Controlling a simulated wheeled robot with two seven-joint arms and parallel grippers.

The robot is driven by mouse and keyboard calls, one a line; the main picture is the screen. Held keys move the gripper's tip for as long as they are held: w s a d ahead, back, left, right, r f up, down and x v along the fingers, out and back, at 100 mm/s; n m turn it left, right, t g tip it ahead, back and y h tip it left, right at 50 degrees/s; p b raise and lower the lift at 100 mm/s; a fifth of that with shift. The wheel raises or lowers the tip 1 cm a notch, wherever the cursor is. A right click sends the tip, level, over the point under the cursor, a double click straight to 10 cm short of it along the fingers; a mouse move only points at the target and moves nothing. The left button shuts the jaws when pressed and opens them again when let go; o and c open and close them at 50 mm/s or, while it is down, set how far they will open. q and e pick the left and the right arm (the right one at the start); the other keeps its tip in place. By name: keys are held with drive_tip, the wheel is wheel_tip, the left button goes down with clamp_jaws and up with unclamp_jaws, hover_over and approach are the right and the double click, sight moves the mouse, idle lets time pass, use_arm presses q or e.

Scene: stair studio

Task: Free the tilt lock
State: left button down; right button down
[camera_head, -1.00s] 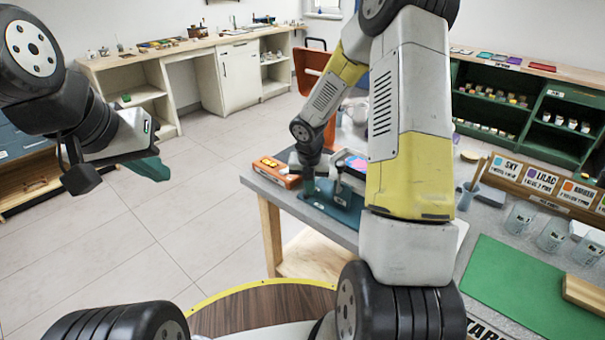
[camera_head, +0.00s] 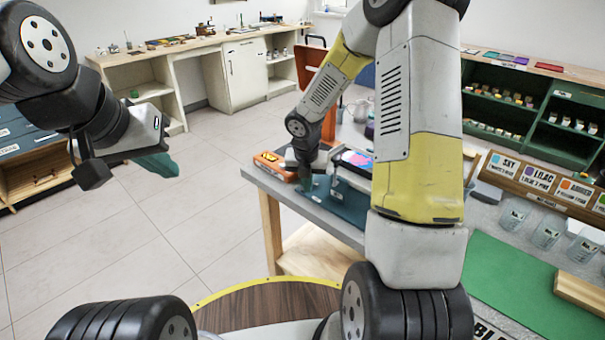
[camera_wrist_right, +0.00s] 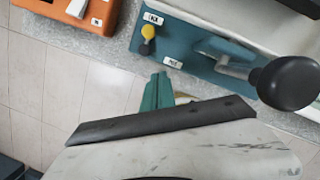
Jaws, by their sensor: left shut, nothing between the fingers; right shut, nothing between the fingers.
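A teal fixture (camera_head: 347,203) lies along the table's near left edge. In the right wrist view, the teal plate (camera_wrist_right: 196,50) carries a small yellow knob (camera_wrist_right: 148,33) close to a label that seems to read LOCK. A second label (camera_wrist_right: 172,63), too small to read surely, sits lower on the plate. A lever with a large black ball (camera_wrist_right: 286,82) stands at the plate's right. My right gripper (camera_wrist_right: 158,90) is shut and empty, its teal fingertips just below the yellow knob in the picture; contact cannot be told. My left gripper (camera_head: 160,166) is shut and empty over the floor at left.
An orange device (camera_head: 272,164) sits left of the fixture, close to my right gripper. Several clear cups (camera_head: 514,215), a sign rack (camera_head: 540,178) and a green mat (camera_head: 520,283) occupy the table's right. The floor at left is clear.

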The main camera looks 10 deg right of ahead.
drive_tip(key=shift+a+r, duration=0.15)
drive_tip(key=shift+r, duration=0.35)
drive_tip(key=v, duration=0.7)
drive_tip(key=shift+s+r, duration=0.2)
drive_tip(key=shift+r, duration=0.2)
drive_tip(key=shift+r, duration=0.1)
